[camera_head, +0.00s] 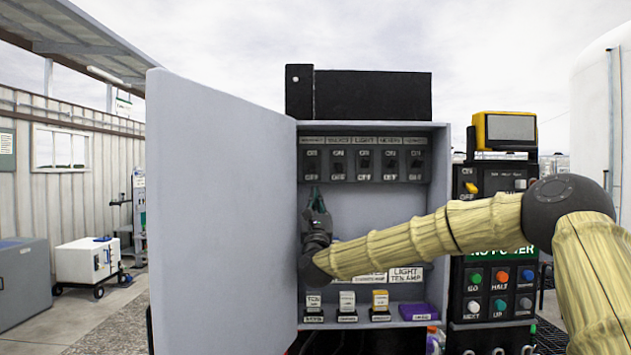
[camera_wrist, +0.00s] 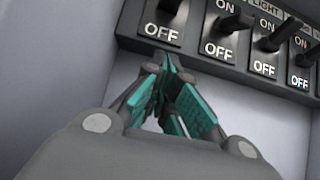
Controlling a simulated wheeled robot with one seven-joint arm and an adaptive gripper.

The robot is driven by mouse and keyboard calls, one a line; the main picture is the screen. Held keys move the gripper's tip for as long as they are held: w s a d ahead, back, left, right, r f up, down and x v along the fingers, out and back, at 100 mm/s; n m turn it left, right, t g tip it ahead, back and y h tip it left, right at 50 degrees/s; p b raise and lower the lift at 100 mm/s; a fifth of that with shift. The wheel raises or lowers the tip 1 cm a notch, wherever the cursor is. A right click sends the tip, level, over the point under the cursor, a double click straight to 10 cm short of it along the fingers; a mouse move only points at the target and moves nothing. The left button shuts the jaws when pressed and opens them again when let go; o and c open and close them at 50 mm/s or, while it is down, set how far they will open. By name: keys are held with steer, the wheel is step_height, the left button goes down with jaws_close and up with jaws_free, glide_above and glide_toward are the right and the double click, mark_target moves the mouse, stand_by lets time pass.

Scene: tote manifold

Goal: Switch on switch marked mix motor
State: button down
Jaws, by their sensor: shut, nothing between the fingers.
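A row of black toggle switches (camera_head: 363,162) with ON above and OFF below runs along the top of the open grey cabinet. Small labels sit above them; one reads LIGHT, and I cannot read MIX MOTOR on any. My gripper (camera_head: 316,193), with teal finger pads, points up just below the leftmost switch (camera_head: 311,163). In the wrist view the shut, empty fingertips (camera_wrist: 163,66) are just under a switch (camera_wrist: 163,22) with OFF visible. Other switches (camera_wrist: 226,32) continue right. Whether the fingertips touch the switch panel is unclear, as are the lever positions.
The open cabinet door (camera_head: 222,210) stands left of my gripper. Labelled blocks (camera_head: 347,305) and a purple block (camera_head: 418,312) sit on the cabinet's lower shelf. A button console (camera_head: 500,290) stands to the right, behind my arm.

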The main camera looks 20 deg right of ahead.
mark_target(316, 177)
steer(key=shift+s+a+r+p, duration=0.1)
steer(key=shift+s+r+p, duration=0.2)
steer(key=shift+r, duration=0.3)
steer(key=shift+s+a+r+p, duration=0.1)
steer(key=shift+s+r+p, duration=0.15)
steer(key=shift+r+p, duration=0.3)
steer(key=shift+s+a+r+p, duration=0.1)
steer(key=shift+s+r+p, duration=0.15)
steer(key=shift+r, duration=0.4)
steer(key=shift+s, duration=0.1)
steer(key=shift+s+r+g, duration=0.1)
steer(key=shift+s+g, duration=0.1)
steer(key=shift+g, duration=0.2)
steer(key=shift+b, duration=0.35)
